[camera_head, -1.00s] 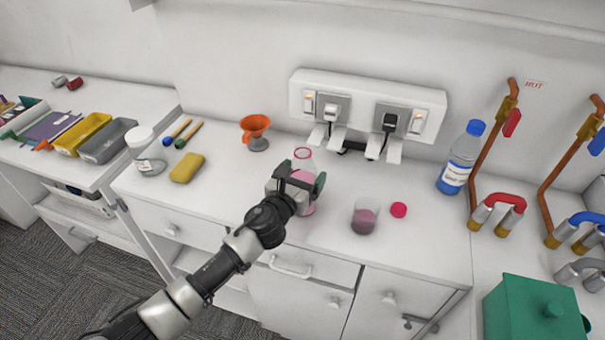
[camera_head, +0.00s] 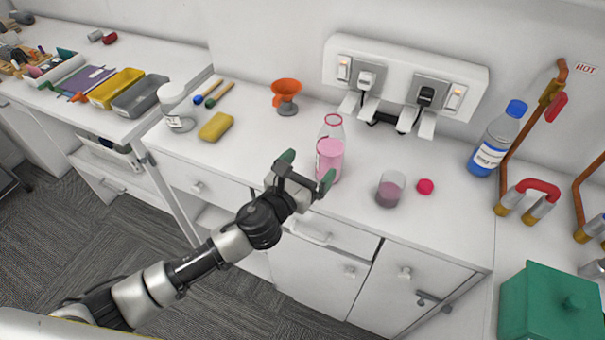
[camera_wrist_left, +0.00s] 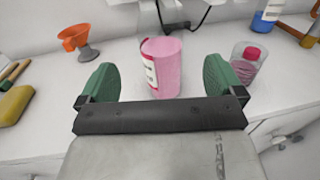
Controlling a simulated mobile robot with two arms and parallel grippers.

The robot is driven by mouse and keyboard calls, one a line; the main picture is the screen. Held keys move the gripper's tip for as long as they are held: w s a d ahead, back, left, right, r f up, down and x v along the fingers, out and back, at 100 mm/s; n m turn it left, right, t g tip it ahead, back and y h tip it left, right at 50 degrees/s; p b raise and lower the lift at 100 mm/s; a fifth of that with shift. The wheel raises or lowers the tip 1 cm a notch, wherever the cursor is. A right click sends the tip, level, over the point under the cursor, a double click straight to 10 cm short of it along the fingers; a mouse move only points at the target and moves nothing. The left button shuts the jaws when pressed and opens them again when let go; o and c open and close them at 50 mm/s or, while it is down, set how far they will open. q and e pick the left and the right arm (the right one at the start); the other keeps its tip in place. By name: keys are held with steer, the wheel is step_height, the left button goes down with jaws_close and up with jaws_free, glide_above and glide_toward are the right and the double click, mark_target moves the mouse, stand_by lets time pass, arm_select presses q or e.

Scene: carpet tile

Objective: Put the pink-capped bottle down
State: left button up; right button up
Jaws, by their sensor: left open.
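The bottle (camera_head: 329,160) stands upright on the white counter, clear with pink liquid and a label, its neck ringed in pink and uncapped. It also shows in the left wrist view (camera_wrist_left: 167,70), beyond the fingertips. A pink cap (camera_head: 425,186) lies on the counter to the right, beside a small beaker (camera_head: 390,189) of dark pinkish liquid. My left gripper (camera_head: 307,170) is open and empty in front of the bottle, apart from it; its green fingers (camera_wrist_left: 160,82) are spread wide in the wrist view. My right gripper is not in view.
Left of the bottle are an orange funnel (camera_head: 286,95), a yellow sponge (camera_head: 216,126) and a white-capped jar (camera_head: 176,108). A blue-capped bottle (camera_head: 494,141) stands at the right near the taps. A socket panel (camera_head: 406,78) is on the wall behind.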

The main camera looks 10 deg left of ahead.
arm_select(q)
steer(key=shift+v, duration=1.1)
